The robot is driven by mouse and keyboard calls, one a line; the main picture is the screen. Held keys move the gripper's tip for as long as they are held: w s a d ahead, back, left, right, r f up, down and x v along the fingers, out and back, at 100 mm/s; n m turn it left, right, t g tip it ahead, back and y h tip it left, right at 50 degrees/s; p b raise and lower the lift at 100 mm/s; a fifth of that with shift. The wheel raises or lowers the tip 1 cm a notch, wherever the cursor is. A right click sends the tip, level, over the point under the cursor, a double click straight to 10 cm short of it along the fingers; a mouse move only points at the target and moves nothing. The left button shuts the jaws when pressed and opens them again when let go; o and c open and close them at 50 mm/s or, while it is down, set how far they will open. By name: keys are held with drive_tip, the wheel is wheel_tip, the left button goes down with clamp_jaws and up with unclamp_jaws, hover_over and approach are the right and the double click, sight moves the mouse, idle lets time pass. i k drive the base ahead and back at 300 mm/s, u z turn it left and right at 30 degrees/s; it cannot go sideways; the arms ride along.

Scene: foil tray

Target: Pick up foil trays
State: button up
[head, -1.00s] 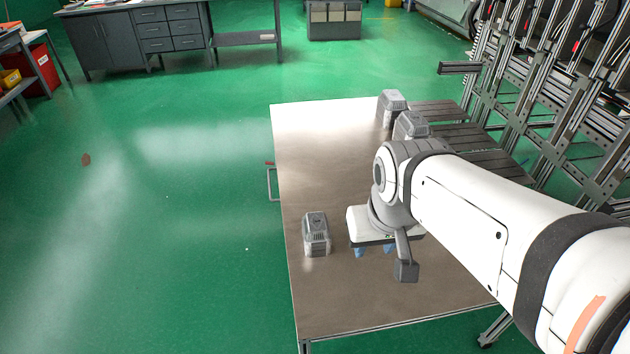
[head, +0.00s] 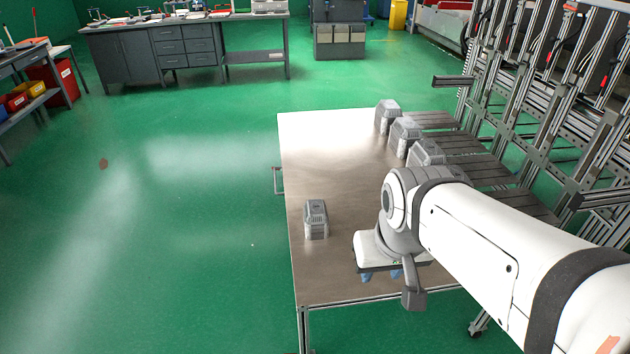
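A single grey ribbed foil tray (head: 316,220) stands on the left part of the table (head: 330,270). Further back, three similar grey trays stand in a row along the table's right side: the far one (head: 387,117), the middle one (head: 404,137) and the near one (head: 427,153), partly hidden by my arm. My gripper (head: 388,274) points down over the table's front part, right of and nearer than the single tray. Its blue fingertips show partly below the white body and look apart, with no tray seen between them.
Dark slatted shelves (head: 470,143) adjoin the table's right side, with a metal profile frame (head: 545,110) behind them. A handle (head: 278,180) sticks out at the table's left edge. My arm hides the table's right front.

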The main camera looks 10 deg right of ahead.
sight(316, 218)
drive_tip(key=u, duration=0.15)
drive_tip(key=i, duration=0.9)
drive_tip(key=z, duration=0.05)
